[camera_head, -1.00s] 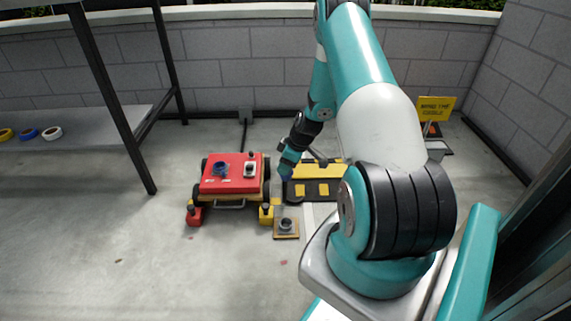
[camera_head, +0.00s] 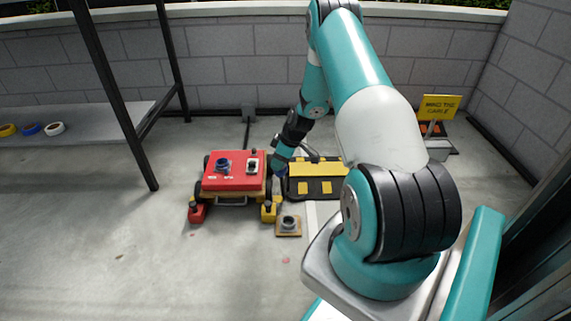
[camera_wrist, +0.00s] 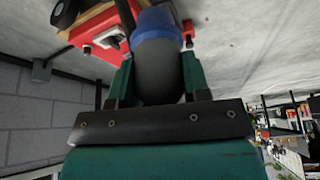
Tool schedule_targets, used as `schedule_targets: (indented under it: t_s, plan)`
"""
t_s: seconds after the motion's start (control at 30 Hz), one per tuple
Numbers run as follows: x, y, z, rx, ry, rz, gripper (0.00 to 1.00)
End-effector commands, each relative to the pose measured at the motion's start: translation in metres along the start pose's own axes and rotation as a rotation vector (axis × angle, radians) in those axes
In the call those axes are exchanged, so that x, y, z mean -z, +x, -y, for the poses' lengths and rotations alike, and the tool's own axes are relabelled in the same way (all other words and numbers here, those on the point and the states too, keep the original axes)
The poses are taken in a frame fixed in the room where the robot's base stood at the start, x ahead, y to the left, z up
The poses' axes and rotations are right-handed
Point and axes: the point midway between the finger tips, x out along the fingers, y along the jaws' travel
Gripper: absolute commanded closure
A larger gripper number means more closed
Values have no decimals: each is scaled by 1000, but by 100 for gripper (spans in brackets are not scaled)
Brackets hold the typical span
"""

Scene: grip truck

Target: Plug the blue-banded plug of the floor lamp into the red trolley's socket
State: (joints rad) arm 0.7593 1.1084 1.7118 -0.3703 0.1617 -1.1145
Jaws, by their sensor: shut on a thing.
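My gripper (camera_head: 279,167) is low, just right of the red trolley (camera_head: 232,184). The trolley's top carries a round blue-ringed socket (camera_head: 222,164) on the left and a pale fitting (camera_head: 251,165) on the right. The trolley also shows at the upper left of the wrist view (camera_wrist: 97,27). The plug is apart from the blue-ringed socket. I cannot make out the floor lamp.
A black and yellow cable ramp (camera_head: 316,170) lies behind and right of my gripper. A small wooden plate with a grey ring (camera_head: 288,226) is on the floor in front. A shelf (camera_head: 95,128) with tape rolls stands at left. A yellow sign (camera_head: 439,107) is at right.

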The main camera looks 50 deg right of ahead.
Motion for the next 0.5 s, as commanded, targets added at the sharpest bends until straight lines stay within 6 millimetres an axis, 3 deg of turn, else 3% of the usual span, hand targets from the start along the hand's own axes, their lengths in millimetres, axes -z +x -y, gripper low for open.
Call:
schedule_targets:
  t_s: [0.5]
  plan:
    - [47,22,-21,0,-3,-1,86]
